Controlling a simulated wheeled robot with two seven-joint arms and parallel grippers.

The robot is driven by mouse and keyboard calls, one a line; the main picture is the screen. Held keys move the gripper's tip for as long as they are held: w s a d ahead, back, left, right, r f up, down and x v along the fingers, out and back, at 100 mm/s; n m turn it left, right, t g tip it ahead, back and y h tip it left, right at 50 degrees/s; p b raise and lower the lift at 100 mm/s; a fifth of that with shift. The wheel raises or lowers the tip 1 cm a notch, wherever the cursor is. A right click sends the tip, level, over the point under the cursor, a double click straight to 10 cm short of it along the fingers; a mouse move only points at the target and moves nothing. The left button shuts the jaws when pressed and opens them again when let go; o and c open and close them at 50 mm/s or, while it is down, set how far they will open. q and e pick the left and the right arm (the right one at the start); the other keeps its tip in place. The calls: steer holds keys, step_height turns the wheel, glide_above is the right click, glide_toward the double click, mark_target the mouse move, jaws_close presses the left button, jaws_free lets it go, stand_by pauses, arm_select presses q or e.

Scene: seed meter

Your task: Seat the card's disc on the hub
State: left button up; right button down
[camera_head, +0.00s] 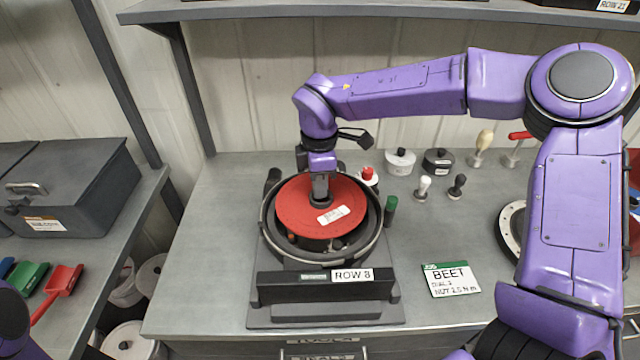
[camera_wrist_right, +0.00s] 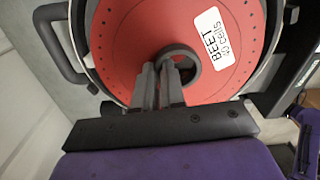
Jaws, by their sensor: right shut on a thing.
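A red disc (camera_head: 296,217) with a white label reading BEET lies over the round black housing of the seed meter (camera_head: 379,240), marked ROW 8. In the right wrist view the red disc (camera_wrist_right: 130,38) has a dark grey ring-shaped centre boss (camera_wrist_right: 190,68). My right gripper (camera_head: 321,198) comes down from above and is shut on the disc at its boss. Whether the disc rests on the hub cannot be told; the hub is hidden beneath it. The card (camera_head: 451,280) reads BEET and lies right of the meter. Of my left arm, only a purple part shows at the lower left; its gripper is out of view.
Behind the meter stand a white canister (camera_head: 400,163), a dark canister (camera_head: 438,161) and small knobbed tools (camera_head: 457,187). A green-capped cylinder (camera_head: 390,210) stands close to the meter's right side. A grey toolbox (camera_head: 75,190) is at left. Bench left of the meter is clear.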

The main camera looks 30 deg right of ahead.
steer(key=shift+s+r, duration=0.1)
stand_by(0.7)
steer(key=shift+f+b, duration=0.25)
steer(key=shift+b, duration=0.25)
steer(key=shift+f+b, duration=0.35)
steer(key=shift+b, duration=0.05)
steer(key=shift+f, duration=0.1)
